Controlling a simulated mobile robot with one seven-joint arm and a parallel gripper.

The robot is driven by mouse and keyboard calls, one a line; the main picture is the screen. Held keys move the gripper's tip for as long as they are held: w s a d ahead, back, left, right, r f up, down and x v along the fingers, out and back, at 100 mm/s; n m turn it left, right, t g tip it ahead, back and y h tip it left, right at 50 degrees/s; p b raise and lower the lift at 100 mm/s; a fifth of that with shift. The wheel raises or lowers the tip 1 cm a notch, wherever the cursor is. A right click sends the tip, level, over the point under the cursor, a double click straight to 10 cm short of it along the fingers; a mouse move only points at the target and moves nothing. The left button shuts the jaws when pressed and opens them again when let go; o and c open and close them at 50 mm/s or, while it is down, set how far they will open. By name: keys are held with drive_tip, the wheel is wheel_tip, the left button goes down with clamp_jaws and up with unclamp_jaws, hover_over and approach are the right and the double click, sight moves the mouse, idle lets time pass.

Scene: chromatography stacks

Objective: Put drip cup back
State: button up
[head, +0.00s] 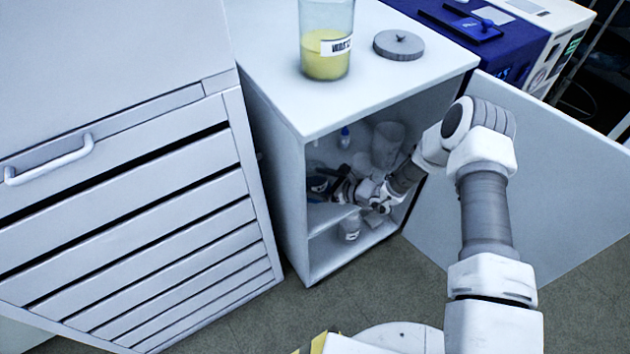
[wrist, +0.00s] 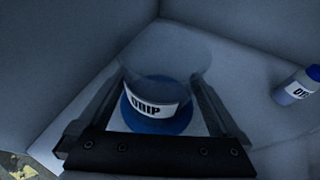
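The drip cup (wrist: 160,103) is a clear cup with a white "DRIP" label and a round blue part around its lower end. It stands between the two fingers of my gripper (wrist: 158,88) in the wrist view. The fingers are spread to the cup's width; I cannot tell whether they press on its clear wall. In the head view, my gripper (head: 340,190) reaches inside the open cabinet (head: 300,110), at the upper shelf. A dark blue object beside the fingertips there is small and partly hidden. I cannot tell whether the cup rests on the surface below.
A labelled bottle (wrist: 297,86) with a blue cap stands to the right in the wrist view. A large clear vessel (head: 388,140) is deeper in the cabinet. A jar (head: 350,228) sits lower down. The cabinet door (head: 540,180) is open right of my arm. A yellow-liquid jar (head: 326,45) stands on top.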

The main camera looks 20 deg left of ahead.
drive_tip(key=shift+r, duration=0.25)
drive_tip(key=p+v, duration=0.3)
drive_tip(key=v, duration=0.7)
drive_tip(key=shift+d+r+p, duration=0.2)
drive_tip(key=shift+d+p, duration=0.1)
drive_tip(key=shift+d, duration=0.05)
drive_tip(key=shift+s+d+r, duration=0.15)
drive_tip(key=shift+s+d, duration=0.15)
drive_tip(key=shift+d, duration=0.25)
